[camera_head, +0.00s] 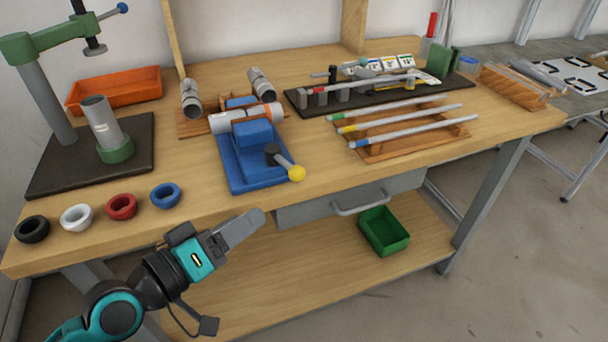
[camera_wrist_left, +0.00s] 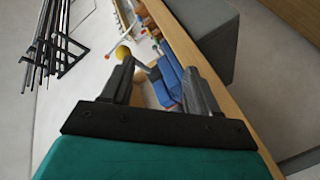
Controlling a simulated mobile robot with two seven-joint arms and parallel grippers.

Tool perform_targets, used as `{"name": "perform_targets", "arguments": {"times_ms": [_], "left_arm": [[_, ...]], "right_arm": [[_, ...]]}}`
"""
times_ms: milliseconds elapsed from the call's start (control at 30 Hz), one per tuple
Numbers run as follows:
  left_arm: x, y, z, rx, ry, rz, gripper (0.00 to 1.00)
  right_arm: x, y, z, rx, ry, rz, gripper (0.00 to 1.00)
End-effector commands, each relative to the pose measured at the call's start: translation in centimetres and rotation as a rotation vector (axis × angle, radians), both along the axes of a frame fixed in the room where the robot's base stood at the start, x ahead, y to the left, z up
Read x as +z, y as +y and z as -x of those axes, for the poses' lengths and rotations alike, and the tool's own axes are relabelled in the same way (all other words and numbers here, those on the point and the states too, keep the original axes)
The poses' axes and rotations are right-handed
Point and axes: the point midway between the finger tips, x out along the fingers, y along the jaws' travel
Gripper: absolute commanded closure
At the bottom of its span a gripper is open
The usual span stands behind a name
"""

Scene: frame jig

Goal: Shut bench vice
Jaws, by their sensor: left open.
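The blue bench vice (camera_head: 252,160) stands at the front edge of the wooden bench. Its dark screw and grey handle, ending in a yellow ball (camera_head: 296,173), point toward the front right. In the left wrist view the gripper (camera_wrist_left: 158,72) is open and empty, with the blue vice (camera_wrist_left: 168,82) and yellow ball (camera_wrist_left: 122,52) beyond the fingers.
Several coloured rings, including a blue one (camera_head: 165,196), lie along the front left edge. A green press (camera_head: 40,85) stands behind them. A wooden rack (camera_head: 415,140) with rods is to the right. A grey drawer (camera_head: 350,200) hangs below the top.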

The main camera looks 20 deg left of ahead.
Motion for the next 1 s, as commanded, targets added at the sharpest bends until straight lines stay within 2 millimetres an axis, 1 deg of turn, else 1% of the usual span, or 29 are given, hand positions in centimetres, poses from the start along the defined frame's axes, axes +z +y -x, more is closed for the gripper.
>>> {"name": "perform_targets", "arguments": {"times_ms": [33, 100, 200, 333, 433, 633, 800, 1000], "left_arm": [[1.1, -0.2, 0.1, -0.019, -0.012, 0.055, 0.4], [2.6, -0.5, 0.3, -0.04, -0.02, 0.125, 0.4], [4.0, -0.8, 0.5, -0.062, -0.024, 0.188, 0.4], [4.7, -1.1, 0.4, -0.069, -0.026, 0.215, 0.4], [4.8, -1.3, -0.3, -0.066, -0.027, 0.217, 0.4], [5.0, -2.7, -2.7, -0.066, -0.028, 0.217, 0.4], [4.8, -4.2, -5.3, -0.067, -0.026, 0.216, 0.4], [4.8, -6.0, -8.2, -0.068, -0.026, 0.214, 0.4]], "right_arm": [[-0.4, 0.0, -0.1, 0.001, -0.004, -0.001, 0.57], [-0.4, 0.1, -0.2, 0.002, -0.006, -0.002, 0.57], [-0.4, 0.1, -0.3, 0.003, -0.004, -0.002, 0.57], [-0.2, 0.1, -0.3, 0.004, -0.002, -0.001, 0.57], [0.2, 0.1, -0.3, 0.004, -0.006, 0.001, 0.57], [1.0, -0.2, -0.4, 0.002, -0.019, 0.005, 0.57], [0.7, -0.6, -0.1, -0.004, -0.008, 0.016, 0.57], [0.9, -0.9, 0.1, -0.011, -0.01, 0.019, 0.57]]}}
